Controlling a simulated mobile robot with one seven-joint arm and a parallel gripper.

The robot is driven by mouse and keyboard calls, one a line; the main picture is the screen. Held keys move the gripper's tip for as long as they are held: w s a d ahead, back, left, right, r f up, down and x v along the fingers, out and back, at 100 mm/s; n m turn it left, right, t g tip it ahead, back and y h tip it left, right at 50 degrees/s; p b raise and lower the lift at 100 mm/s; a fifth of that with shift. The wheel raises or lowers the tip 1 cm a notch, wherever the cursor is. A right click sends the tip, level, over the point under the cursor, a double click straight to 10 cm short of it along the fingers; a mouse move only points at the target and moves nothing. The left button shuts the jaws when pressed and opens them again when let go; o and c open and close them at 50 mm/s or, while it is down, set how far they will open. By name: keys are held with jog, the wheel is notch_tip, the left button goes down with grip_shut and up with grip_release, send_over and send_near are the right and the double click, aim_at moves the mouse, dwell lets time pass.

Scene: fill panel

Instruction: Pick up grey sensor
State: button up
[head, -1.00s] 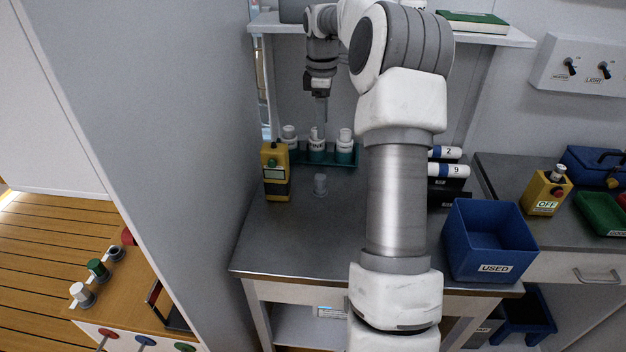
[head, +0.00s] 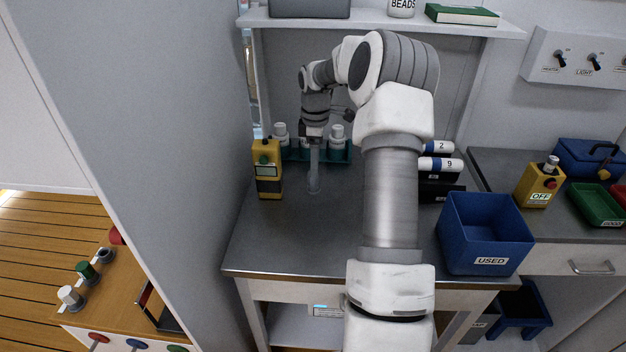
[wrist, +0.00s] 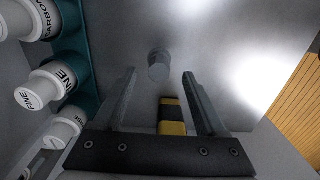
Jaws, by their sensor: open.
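In the wrist view my gripper (wrist: 159,80) shows both fingers spread. I cannot tell exactly how much height is left between the tips and the sensor.
A yellow handheld device (head: 267,170) stands close left of the sensor. A teal rack (head: 338,152) with several white-capped bottles is just behind. A blue USED bin (head: 487,235) and dark boxes with white rolls (head: 440,165) are to the right. The bench front is clear.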

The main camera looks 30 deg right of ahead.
notch_tip(320, 180, down, 4)
jog(key=shift+w+a+f, duration=0.1)
jog(key=shift+f, duration=0.15)
grip_shut()
